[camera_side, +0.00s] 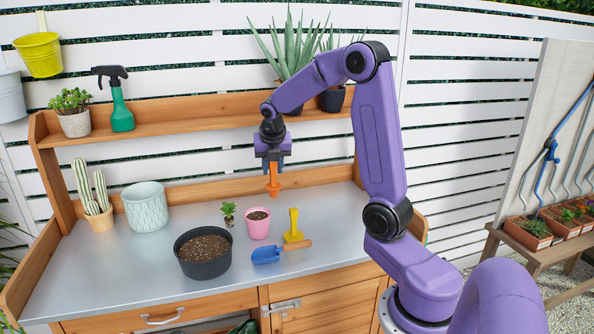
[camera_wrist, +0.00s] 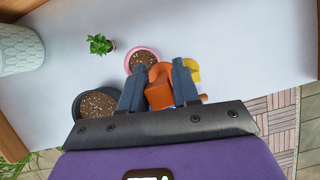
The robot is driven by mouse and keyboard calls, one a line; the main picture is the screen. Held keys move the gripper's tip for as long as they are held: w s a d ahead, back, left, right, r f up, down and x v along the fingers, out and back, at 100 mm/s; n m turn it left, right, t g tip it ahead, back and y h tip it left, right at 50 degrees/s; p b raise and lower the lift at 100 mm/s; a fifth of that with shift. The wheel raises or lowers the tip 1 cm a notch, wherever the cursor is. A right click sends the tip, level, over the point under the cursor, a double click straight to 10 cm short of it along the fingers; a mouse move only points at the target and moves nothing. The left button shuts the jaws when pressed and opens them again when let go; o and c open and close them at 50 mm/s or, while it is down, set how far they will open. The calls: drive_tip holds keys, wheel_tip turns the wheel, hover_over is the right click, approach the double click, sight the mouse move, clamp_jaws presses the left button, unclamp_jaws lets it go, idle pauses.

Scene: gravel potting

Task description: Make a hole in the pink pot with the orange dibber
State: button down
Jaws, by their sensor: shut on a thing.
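My gripper (camera_side: 272,165) is shut on the orange dibber (camera_side: 273,185) and holds it in the air with its tip down. The wrist view shows the dibber (camera_wrist: 159,88) between the two fingers of my gripper (camera_wrist: 159,80). The small pink pot (camera_side: 258,224) stands on the bench, full of dark soil, below and a little left of the dibber. In the wrist view the pink pot (camera_wrist: 142,60) lies just beyond the fingers, and part of its near side is hidden by them. The dibber's tip is clear of the soil.
A black pot of soil (camera_side: 203,256) stands left of the pink pot. A small green plant (camera_side: 228,212), a blue trowel (camera_side: 266,254) and a yellow tool (camera_side: 293,228) lie close around it. A patterned pale planter (camera_side: 146,208) stands further left. A shelf (camera_side: 200,124) runs behind.

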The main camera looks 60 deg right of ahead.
drive_tip(key=w+a+f, duration=0.2)
drive_tip(key=w+f, duration=0.3)
drive_tip(key=f, duration=0.1)
drive_tip(key=shift+f, duration=0.3)
idle(0.7)
drive_tip(key=shift+f, duration=1.35)
idle(5.0)
